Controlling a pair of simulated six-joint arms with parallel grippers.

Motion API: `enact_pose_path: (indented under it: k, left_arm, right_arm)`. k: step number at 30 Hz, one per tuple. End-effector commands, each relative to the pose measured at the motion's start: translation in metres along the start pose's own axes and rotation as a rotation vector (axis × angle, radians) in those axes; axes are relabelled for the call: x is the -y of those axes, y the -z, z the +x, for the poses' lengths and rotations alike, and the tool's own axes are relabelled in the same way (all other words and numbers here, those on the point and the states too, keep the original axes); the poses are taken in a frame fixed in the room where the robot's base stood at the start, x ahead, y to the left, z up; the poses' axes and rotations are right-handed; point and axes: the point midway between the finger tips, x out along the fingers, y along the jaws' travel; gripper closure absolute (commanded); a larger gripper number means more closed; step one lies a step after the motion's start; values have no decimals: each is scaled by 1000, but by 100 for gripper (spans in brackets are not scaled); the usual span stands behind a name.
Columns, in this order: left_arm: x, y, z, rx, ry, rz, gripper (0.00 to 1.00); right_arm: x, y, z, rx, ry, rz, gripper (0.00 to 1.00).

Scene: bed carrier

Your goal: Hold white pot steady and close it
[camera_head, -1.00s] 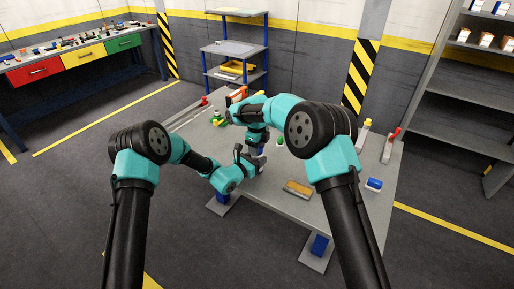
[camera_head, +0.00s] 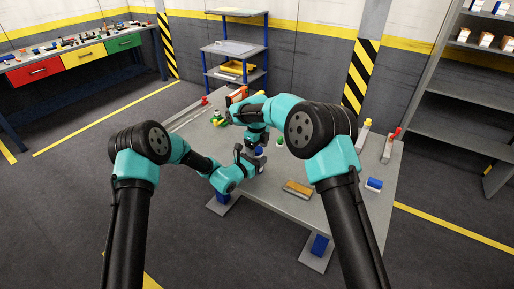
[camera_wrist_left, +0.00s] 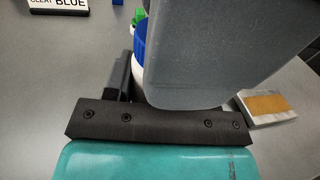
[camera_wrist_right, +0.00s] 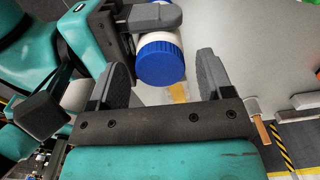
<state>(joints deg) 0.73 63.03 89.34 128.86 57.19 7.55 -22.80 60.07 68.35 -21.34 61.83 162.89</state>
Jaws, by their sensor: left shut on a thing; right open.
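The white pot (camera_wrist_right: 172,37) wears a blue lid (camera_wrist_right: 160,66) and lies between the jaws of my left gripper in the right wrist view. My left gripper (camera_head: 249,161) is shut on the pot above the table (camera_head: 335,212). In the left wrist view a large grey finger hides most of the pot; only a strip of white and blue shows. My right gripper (camera_wrist_right: 162,68) is open, its two fingers apart on either side of the lid in the picture. In the head view it is above the pot, partly hidden by my arm. I cannot tell how tightly the lid sits.
A green item (camera_head: 280,142) is near the pot. Red-handled and yellow-topped items stand at the right edge. The near table area is mostly clear.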

Motion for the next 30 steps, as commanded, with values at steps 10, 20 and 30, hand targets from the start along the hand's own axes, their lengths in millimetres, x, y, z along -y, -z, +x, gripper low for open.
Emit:
enact_pose_path:
  k: [10,20,30]
  left_arm:
    - [0,1,0,-1,0,-1,100]
    - [0,1,0,-1,0,-1,100]
    - [0,1,0,-1,0,-1,100]
  right_arm:
    - [0,0,-30,3,1,1,27]
    - [0,0,-45,0,0,-1,27]
    - [0,0,-45,0,0,-52,31]
